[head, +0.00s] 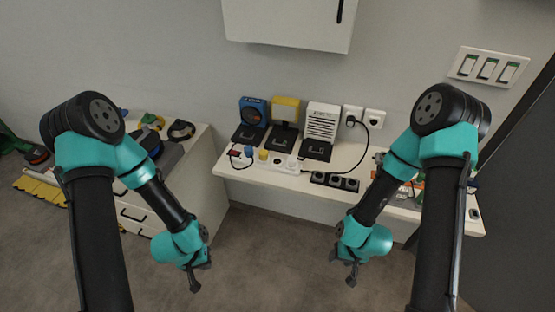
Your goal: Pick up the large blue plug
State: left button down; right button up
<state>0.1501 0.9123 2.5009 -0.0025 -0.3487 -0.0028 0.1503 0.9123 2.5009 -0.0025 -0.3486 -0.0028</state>
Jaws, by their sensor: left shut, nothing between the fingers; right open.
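A small-looking blue plug (248,151) stands at the left part of a white power strip (287,169) on the white shelf; its size is hard to judge from here. A yellow plug (263,155) is just to its right. My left gripper (198,281) is shut and empty, in front of the shelf and below the blue plug in the picture. My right gripper (344,271) is open and empty, in front of the shelf and further right. Both are well apart from the plugs.
Behind the strip stand a blue device (253,112), a yellow-framed device (286,109) and a white louvred box (322,121). A black cord (366,140) hangs from a wall socket. Black sockets (335,181) lie at the shelf's front. A wall cabinet (288,22) hangs above.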

pick_arm(q)
jog(key=c, duration=1.8)
grip_release()
jog(key=o, duration=1.2)
jog(key=shift+c, duration=0.2)
